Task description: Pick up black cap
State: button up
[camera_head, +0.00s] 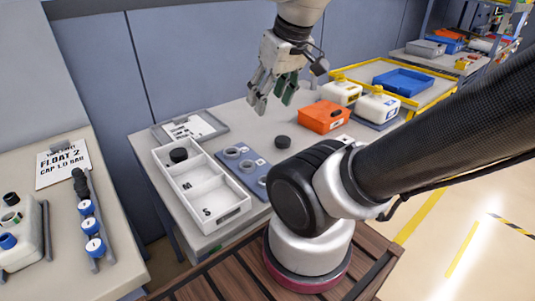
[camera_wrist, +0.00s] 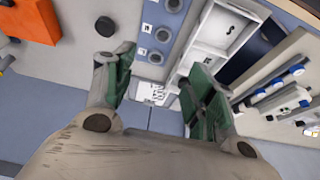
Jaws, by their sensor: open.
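A round black cap (camera_head: 283,142) lies on the grey table, between the blue plate and the orange bin; it also shows in the wrist view (camera_wrist: 105,26) at the upper left. Another black cap (camera_head: 179,155) sits in the far compartment of the white tray (camera_head: 222,213). My gripper (camera_head: 273,98) hangs above the table, beyond the loose cap, with its fingers apart and nothing between them. In the wrist view the green-padded fingers (camera_wrist: 157,78) are spread, and the loose cap lies beyond the left finger.
A blue plate with several grey rings (camera_head: 246,164) lies beside the tray. An orange bin (camera_head: 322,117) and white jugs (camera_head: 378,106) stand to the right. A framed sheet (camera_head: 190,129) lies behind the tray. A side bench (camera_head: 60,146) holds bottles and blue-capped parts.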

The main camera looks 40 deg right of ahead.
aim_at(282, 142)
jog(key=k+l, duration=0.1)
jog(key=l, duration=0.9)
jog(key=k+l, duration=0.15)
jog(key=l, duration=0.35)
